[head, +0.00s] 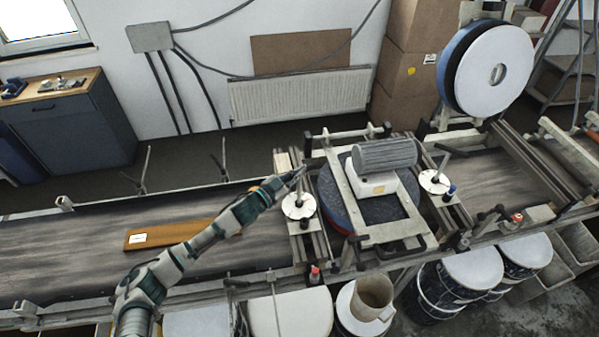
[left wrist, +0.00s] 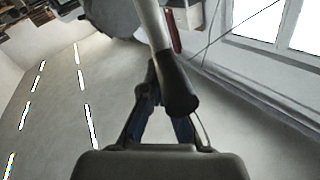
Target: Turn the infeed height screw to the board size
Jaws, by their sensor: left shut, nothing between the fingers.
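The infeed height screw stands on a white round dial (head: 299,207) at the left end of the machine. My left arm reaches in from the lower left, and its gripper (head: 297,175) is at the top of this screw. In the left wrist view a pale crank bar with a black handle (left wrist: 177,88) crosses in front of my gripper fingers (left wrist: 162,105). The fingers are shut with nothing between them; whether they touch the handle is unclear. A brown board (head: 172,235) with a white label lies on the infeed belt (head: 60,255). The dial marks are too small to read.
A grey motor (head: 385,153) on a pale frame sits right of the screw. A second white dial (head: 434,182) stands beyond it. The belt around the board is clear.

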